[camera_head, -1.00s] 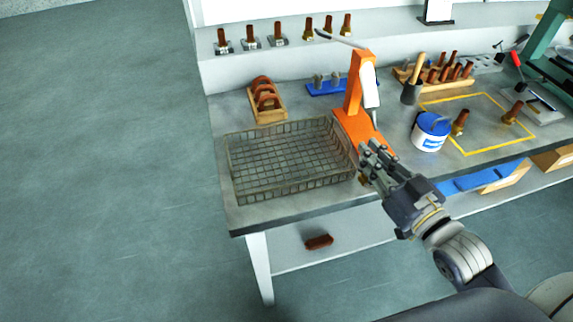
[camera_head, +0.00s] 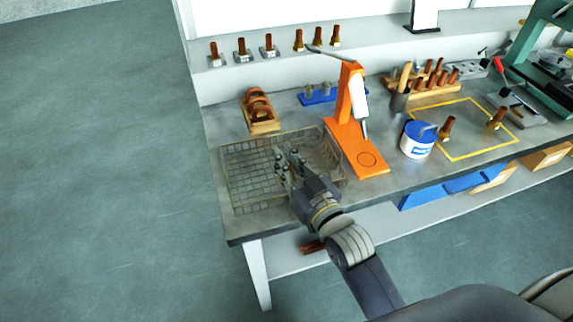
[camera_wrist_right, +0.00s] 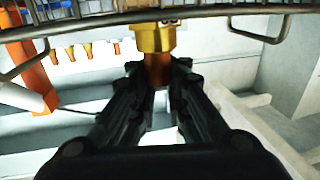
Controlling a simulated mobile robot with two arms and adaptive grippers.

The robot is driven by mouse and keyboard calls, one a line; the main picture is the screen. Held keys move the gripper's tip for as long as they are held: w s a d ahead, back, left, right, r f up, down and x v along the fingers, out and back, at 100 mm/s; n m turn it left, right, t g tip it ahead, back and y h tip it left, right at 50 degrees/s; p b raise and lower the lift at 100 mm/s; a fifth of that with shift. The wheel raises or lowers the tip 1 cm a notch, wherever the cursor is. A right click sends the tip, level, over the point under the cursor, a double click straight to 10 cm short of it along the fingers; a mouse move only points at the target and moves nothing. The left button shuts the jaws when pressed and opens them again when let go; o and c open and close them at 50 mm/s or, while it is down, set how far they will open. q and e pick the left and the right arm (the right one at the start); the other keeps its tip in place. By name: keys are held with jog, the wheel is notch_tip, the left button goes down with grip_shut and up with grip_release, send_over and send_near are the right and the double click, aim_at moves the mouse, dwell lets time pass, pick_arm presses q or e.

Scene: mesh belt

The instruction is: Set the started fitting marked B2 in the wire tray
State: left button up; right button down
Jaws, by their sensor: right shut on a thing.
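The wire tray (camera_head: 245,178) is a grey mesh basket at the left front of the bench. My right gripper (camera_head: 285,162) is over the tray in the head view. In the right wrist view the right gripper (camera_wrist_right: 157,75) is shut on the copper tube of a fitting with a brass nut (camera_wrist_right: 154,38). The tray's wire rim (camera_wrist_right: 230,12) shows just past the brass nut there; I cannot tell if they touch. The fitting is mostly hidden by the gripper in the head view, and no B2 mark is readable. My left gripper is not in view.
An orange stand (camera_head: 350,130) stands just right of the tray, with a blue-and-white tub (camera_head: 418,139) beyond it. Two copper-and-brass fittings (camera_head: 447,129) stand by the yellow outline. A wooden holder (camera_head: 260,122) is behind the tray. More fittings line the shelf.

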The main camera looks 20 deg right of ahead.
jog(key=shift+f, duration=1.3)
jog(key=shift+s, duration=0.1)
jog(key=c, duration=1.5)
grip_release()
jog(key=shift+f, duration=0.15)
jog(key=shift+s, duration=0.1)
jog(key=shift+s+d, duration=0.15)
jog(key=shift+s, duration=0.2)
jog(key=shift+b+v, duration=1.05)
jog(key=shift+v, duration=4.5)
